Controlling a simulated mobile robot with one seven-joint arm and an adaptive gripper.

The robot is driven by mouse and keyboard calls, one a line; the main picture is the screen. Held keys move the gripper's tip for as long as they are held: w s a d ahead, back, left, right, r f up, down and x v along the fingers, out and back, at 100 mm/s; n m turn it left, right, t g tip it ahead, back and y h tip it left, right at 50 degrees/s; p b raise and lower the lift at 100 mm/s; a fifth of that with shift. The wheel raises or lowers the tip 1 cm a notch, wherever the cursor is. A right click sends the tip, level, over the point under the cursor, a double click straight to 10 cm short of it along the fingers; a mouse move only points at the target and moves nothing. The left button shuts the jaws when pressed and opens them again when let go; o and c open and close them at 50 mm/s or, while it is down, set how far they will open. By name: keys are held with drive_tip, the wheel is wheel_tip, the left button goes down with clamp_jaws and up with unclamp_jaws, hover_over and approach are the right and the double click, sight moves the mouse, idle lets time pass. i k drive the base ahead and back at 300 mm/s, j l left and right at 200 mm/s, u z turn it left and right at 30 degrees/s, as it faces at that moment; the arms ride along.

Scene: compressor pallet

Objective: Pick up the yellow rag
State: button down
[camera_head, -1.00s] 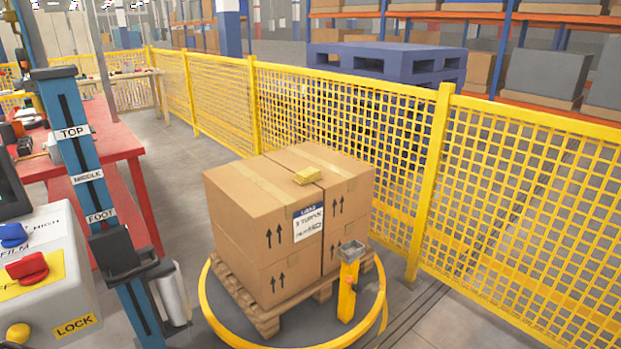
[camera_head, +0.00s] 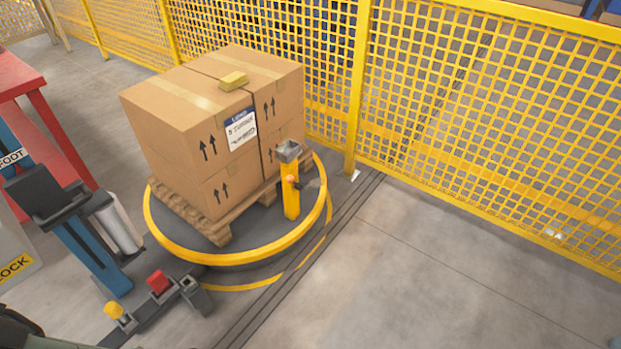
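A small yellow folded piece (camera_head: 233,80), which looks like the yellow rag, lies on top of the stacked cardboard boxes (camera_head: 185,130). It sits near the middle of the top face, by the dark strap line. Nothing covers it. My gripper is not in view, so its distance from the rag cannot be told.
The boxes stand on a wooden pallet (camera_head: 213,228) on a round turntable with a yellow rim (camera_head: 235,257). A yellow post (camera_head: 290,190) stands at its front right. A yellow mesh fence (camera_head: 450,110) runs behind. A blue mast (camera_head: 95,255) stands left. Floor (camera_head: 400,270) at right is clear.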

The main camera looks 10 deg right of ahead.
sight(235, 80)
drive_tip(key=i+l+u, duration=0.25)
drive_tip(key=i+l, duration=0.35)
drive_tip(key=i+l+u, duration=0.25)
drive_tip(key=i+l, duration=0.3)
drive_tip(key=l, duration=0.2)
drive_tip(key=i+l+u, duration=0.1)
drive_tip(key=i+l, duration=0.2)
drive_tip(key=i, duration=0.15)
drive_tip(key=i+l+u, duration=0.1)
drive_tip(key=i+l, duration=0.25)
drive_tip(key=i, duration=0.1)
